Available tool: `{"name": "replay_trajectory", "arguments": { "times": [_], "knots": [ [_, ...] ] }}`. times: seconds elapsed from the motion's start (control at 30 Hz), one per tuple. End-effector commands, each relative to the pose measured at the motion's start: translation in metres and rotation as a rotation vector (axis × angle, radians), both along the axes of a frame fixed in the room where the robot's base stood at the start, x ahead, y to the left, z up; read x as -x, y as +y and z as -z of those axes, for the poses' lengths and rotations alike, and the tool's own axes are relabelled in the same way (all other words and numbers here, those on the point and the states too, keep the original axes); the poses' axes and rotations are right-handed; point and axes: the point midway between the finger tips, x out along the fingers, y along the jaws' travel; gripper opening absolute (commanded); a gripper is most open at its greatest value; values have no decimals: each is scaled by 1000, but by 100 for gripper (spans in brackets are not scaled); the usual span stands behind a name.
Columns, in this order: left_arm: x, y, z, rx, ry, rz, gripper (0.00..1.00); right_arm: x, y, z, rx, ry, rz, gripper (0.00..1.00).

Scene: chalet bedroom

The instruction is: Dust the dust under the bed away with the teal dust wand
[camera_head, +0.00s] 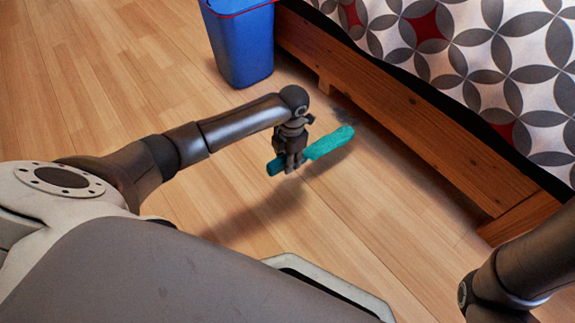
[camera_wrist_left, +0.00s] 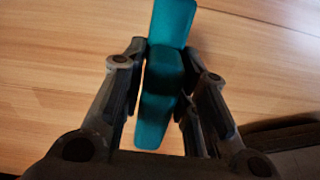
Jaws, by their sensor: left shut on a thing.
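The teal dust wand (camera_head: 330,143) is held in my left gripper (camera_head: 293,165), which is shut on it near its lower-left end. The wand's wider end points right, toward the bed, above the floor. In the left wrist view the teal wand (camera_wrist_left: 170,60) runs between the two fingers of my left gripper (camera_wrist_left: 165,85). The wooden bed (camera_head: 400,120) stands at the right. A grey dust patch (camera_head: 346,116) lies on the floor by the bed's lower edge, just beyond the wand. Part of my right arm shows at the lower right; its gripper is not in view.
A blue bin (camera_head: 240,45) with a red rim stands by the bed at the top. The bed has a patterned cover (camera_head: 460,50) and a low wooden side rail. The wooden floor (camera_head: 110,80) is clear at the left and in front of the bed.

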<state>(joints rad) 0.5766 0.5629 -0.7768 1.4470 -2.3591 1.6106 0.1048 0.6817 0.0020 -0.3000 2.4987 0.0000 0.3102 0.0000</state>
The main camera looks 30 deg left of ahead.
Motion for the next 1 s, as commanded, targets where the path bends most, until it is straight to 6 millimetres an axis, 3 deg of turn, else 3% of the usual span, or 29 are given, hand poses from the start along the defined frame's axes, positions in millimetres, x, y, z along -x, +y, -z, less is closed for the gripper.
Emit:
{"name": "replay_trajectory", "arguments": {
  "times": [0.23,0.63,1.0],
  "knots": [
    [3,2,21,2,-2,-57,0,4,0,11,1,-11,0,40],
    [3,2,70,1,0,-53,0,4,0,59,1,-11,0,40],
    [-40,-16,66,2,-4,-53,0,4,0,81,1,-11,0,40]
  ]
}}
